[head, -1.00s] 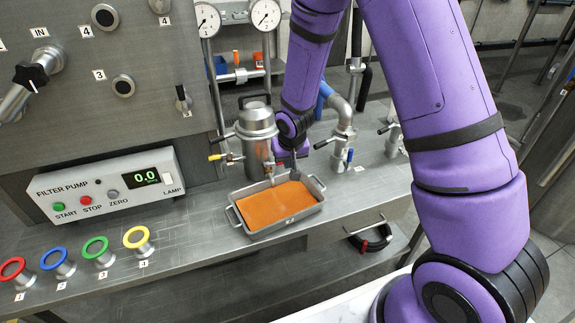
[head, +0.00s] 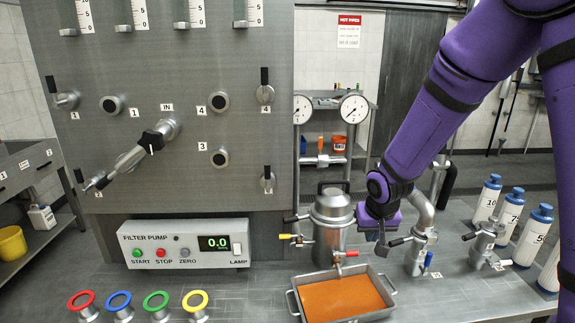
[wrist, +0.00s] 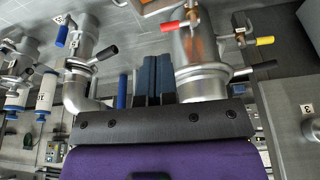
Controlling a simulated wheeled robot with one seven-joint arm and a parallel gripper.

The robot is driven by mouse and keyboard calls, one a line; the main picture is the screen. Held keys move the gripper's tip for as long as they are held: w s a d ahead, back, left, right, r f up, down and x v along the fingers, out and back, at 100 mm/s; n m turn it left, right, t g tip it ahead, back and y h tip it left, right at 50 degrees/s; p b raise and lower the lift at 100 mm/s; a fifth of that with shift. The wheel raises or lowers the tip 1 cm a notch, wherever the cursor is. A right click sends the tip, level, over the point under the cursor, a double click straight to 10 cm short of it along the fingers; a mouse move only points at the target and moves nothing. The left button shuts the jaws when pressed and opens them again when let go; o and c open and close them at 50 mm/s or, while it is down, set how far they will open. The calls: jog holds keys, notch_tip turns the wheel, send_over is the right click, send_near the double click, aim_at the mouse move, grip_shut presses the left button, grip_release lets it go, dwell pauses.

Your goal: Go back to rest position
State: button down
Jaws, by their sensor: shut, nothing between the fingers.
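My gripper (wrist: 152,75) shows in the wrist view with its two dark fingers together and nothing between them. In the head view my purple arm comes in from the upper right, and its wrist (head: 384,192) is just right of the steel lidded vessel (head: 331,225). The wrist is above and behind the tray (head: 291,301) of orange material (head: 343,299). The fingertips are hard to make out in the head view. In the wrist view the vessel (wrist: 203,75) is right of the fingers; whether they touch it I cannot tell.
A pipe fitting with a blue handle (head: 419,250) stands close right of my wrist. White bottles with blue caps (head: 488,199) stand farther right. The filter pump box (head: 186,244) and several coloured rings (head: 157,301) are at the left. Two gauges (head: 354,108) hang behind.

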jog(key=s+d+r+t, duration=0.1)
jog(key=s+d+r, duration=0.2)
jog(key=s+r, duration=0.7)
jog(key=s+d+r, duration=0.2)
jog(key=s+r, duration=0.5)
jog(key=r, duration=0.4)
jog(key=s+r, duration=0.3)
jog(key=s, duration=0.7)
jog(key=shift+s+d+r+n+t, duration=0.2)
jog(key=shift+s+d+n+t, duration=0.1)
jog(key=shift+s+n, duration=0.1)
jog(key=c, duration=1.8)
grip_release()
jog(key=shift+c, duration=0.2)
